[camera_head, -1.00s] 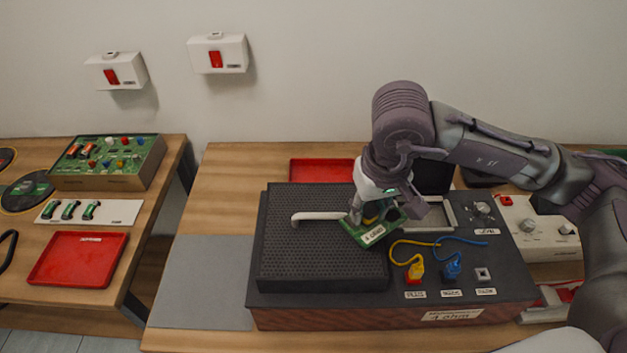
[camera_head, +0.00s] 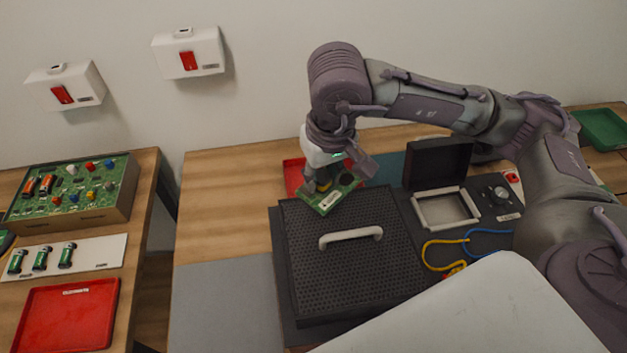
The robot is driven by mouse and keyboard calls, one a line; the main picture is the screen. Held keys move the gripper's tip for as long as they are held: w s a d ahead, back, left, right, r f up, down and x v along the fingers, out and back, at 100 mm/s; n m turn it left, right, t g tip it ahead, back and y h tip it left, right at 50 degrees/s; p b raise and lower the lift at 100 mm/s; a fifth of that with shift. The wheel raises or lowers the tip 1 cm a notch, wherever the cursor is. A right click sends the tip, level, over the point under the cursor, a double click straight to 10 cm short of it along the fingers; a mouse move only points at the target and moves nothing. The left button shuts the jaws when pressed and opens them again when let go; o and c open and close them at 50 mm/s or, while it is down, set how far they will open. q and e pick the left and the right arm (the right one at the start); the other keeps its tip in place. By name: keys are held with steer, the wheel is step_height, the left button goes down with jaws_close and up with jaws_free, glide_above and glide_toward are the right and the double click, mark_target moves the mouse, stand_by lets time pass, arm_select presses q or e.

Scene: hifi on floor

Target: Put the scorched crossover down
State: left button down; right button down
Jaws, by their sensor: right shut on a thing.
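The crossover is a small green circuit board (camera_head: 328,203) with a white label and yellow and dark parts on it. My right gripper (camera_head: 326,182) is shut on it and holds it tilted above the far left edge of the black perforated cover. A red tray (camera_head: 292,178) lies on the bench just behind the board, partly hidden by the gripper and board. I cannot make out scorch marks at this size. My left gripper is not in view.
The black perforated cover (camera_head: 350,275) has a white handle (camera_head: 351,236). An open-lidded box (camera_head: 445,208) and blue and yellow leads stand right of it. A grey mat (camera_head: 225,305) lies bare at left. Another red tray (camera_head: 68,318) is on the left bench.

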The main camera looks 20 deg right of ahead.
steer(key=shift+w+m, duration=0.3)
steer(key=shift+w, duration=0.25)
steer(key=shift+w+m, duration=0.3)
steer(key=shift+w+d+r+m+h, duration=0.15)
steer(key=shift+w+d+m, duration=0.2)
steer(key=shift+m, duration=0.25)
steer(key=shift+w+d+m+h, duration=0.2)
steer(key=shift+w+m, duration=0.1)
steer(key=shift+m, duration=0.3)
steer(key=w+d+m+g+p, duration=0.15)
steer(key=w+d+m, duration=0.25)
steer(key=w+m, duration=0.5)
steer(key=w+d+m+g, duration=0.2)
steer(key=w+d+m, duration=0.25)
steer(key=m, duration=0.85)
steer(key=shift+t+h, duration=0.25)
steer(key=shift+h, duration=0.1)
step_height(320, 180, down, 21)
steer(key=b, duration=0.3)
steer(key=shift+s+d+r, duration=0.1)
steer(key=shift+s, duration=0.05)
step_height(320, 180, down, 4)
steer(key=shift+p, duration=0.3)
